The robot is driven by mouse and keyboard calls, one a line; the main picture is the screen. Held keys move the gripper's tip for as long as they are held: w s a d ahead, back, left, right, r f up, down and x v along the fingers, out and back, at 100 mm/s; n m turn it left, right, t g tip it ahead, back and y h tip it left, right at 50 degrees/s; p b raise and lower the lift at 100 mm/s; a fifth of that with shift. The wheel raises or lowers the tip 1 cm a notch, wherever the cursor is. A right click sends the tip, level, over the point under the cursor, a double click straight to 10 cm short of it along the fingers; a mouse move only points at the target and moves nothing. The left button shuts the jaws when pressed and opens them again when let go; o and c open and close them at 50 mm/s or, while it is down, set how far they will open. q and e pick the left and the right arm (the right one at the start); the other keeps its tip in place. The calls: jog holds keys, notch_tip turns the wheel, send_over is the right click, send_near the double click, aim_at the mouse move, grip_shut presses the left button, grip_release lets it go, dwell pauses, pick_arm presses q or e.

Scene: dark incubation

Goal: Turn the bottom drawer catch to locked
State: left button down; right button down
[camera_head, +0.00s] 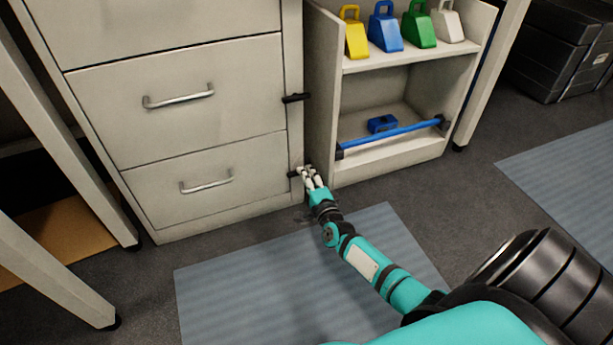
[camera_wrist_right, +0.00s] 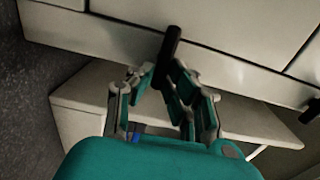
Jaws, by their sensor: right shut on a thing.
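The bottom drawer (camera_head: 207,184) is closed in the cream cabinet, with a metal bar handle. Its catch (camera_head: 293,174) is a small black bar at the drawer's right edge, mostly hidden by my right gripper (camera_head: 311,174) in the head view. In the right wrist view the catch (camera_wrist_right: 171,45) is a dark bar running down between the fingertips of the right gripper (camera_wrist_right: 168,80), which is shut on it. I cannot tell whether the catch is at locked. My left gripper is not in view.
The middle drawer's black catch (camera_head: 295,97) lies level above. An open shelf unit (camera_head: 404,166) right of the cabinet holds coloured blocks with handles, a small blue item (camera_head: 382,123) and a blue bar (camera_head: 395,136). A grey-blue mat (camera_head: 290,285) lies on the floor in front.

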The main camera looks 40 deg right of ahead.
jog(key=c, duration=1.3)
grip_release()
